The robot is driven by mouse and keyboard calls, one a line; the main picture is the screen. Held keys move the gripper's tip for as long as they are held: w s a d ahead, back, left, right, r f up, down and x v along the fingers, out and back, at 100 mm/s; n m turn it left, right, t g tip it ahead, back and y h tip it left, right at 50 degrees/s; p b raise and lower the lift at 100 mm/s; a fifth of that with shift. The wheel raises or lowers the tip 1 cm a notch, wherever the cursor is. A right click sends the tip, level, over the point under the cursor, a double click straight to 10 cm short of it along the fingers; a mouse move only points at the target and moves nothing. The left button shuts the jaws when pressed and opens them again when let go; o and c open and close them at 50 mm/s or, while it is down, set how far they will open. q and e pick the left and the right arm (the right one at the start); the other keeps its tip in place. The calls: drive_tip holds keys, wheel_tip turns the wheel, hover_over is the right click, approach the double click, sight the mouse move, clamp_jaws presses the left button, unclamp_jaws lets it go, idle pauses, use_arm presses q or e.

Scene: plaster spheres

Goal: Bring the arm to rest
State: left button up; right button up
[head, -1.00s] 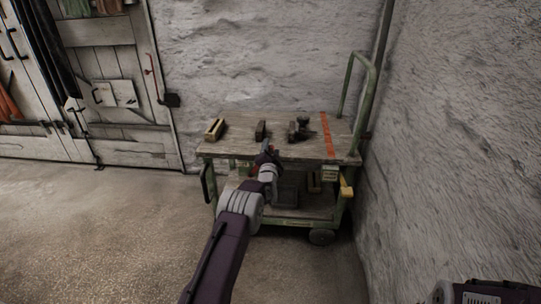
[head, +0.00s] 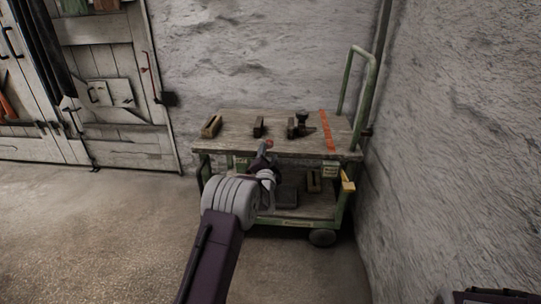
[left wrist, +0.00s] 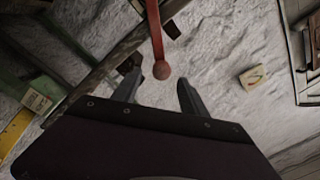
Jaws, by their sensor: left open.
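My left arm reaches from the bottom of the head view toward the front edge of a wooden-topped green trolley (head: 230,137). My left gripper (head: 266,150) is small and partly hidden by its own wrist there. In the left wrist view the left gripper (left wrist: 157,86) shows two dark fingers spread apart with nothing held between them. A red rod with a round knob (left wrist: 161,69) shows just past the fingertips, in line with the gap; I cannot tell how far off it is. My right gripper is not in view.
On the trolley top stand a wooden block (head: 211,126), a dark block (head: 258,127) and a dark tool (head: 302,126), left of an orange stripe (head: 327,130). A rough wall (head: 450,150) is close on the right. The floor (head: 90,235) at left is clear.

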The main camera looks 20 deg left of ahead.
use_arm(q)
drive_tip(key=s+d+r+h+p, duration=0.1)
drive_tip(key=s+d+r, duration=0.1)
drive_tip(key=r, duration=0.2)
drive_tip(key=s+d+r+m+h+p, duration=0.1)
drive_tip(key=d+r, duration=0.1)
drive_tip(key=r, duration=0.2)
drive_tip(key=s+d+r+h, duration=0.1)
drive_tip(key=s+d+r, duration=0.15)
drive_tip(key=r, duration=0.25)
drive_tip(key=s+d+f+n+g+h, duration=0.15)
drive_tip(key=s+f+g, duration=0.35)
drive_tip(key=s+f, duration=0.5)
drive_tip(key=s+d+f+n+g+h+p, duration=0.1)
drive_tip(key=s+d+f+n+g, duration=0.4)
drive_tip(key=s, duration=1)
drive_tip(key=s+f+n+g+h, duration=0.1)
drive_tip(key=s+f+g, duration=0.5)
drive_tip(key=s+f, duration=0.5)
wheel_tip(320, 180, up, 39)
drive_tip(key=p, duration=3.8)
drive_tip(key=shift+s, duration=0.45)
